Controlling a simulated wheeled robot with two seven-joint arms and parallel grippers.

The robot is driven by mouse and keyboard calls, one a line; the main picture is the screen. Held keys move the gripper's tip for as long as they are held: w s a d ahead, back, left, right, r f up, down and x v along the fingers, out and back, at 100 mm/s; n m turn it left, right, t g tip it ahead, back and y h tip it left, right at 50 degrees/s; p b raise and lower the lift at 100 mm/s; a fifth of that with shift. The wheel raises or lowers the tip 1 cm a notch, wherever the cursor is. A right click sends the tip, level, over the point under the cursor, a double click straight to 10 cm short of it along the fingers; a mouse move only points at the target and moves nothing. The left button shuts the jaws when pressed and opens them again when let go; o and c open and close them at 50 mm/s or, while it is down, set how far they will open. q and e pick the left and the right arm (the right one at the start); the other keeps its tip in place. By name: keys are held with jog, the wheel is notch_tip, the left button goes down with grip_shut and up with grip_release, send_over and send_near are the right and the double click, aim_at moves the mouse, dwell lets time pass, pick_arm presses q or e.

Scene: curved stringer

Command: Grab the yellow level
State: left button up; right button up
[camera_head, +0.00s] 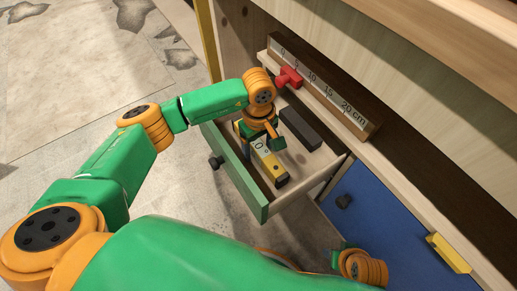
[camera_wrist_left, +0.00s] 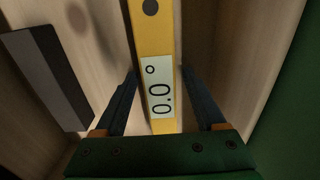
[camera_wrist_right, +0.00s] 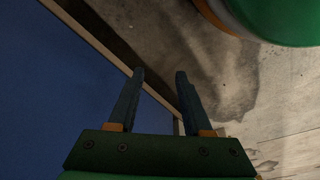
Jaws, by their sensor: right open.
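The yellow level (camera_head: 272,168) lies in the open drawer (camera_head: 240,175), with a pale display reading 0.0. My left gripper (camera_head: 262,145) reaches down into the drawer over it. In the left wrist view the level (camera_wrist_left: 153,45) runs between the two fingers of the left gripper (camera_wrist_left: 159,72). The fingers are spread, one on each side of the level; whether they touch it I cannot tell. My right gripper (camera_wrist_right: 160,75) is open and empty, low beside the blue cabinet door.
A dark block (camera_head: 300,128) lies in the drawer beside the level. Above the drawer, a ruler (camera_head: 318,82) with a red piece (camera_head: 288,77) on it stands on a ledge. The blue door (camera_head: 375,215) is to the right. Open floor lies left.

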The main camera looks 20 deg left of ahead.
pick_arm(q)
grip_shut()
jog(key=shift+r, duration=0.15)
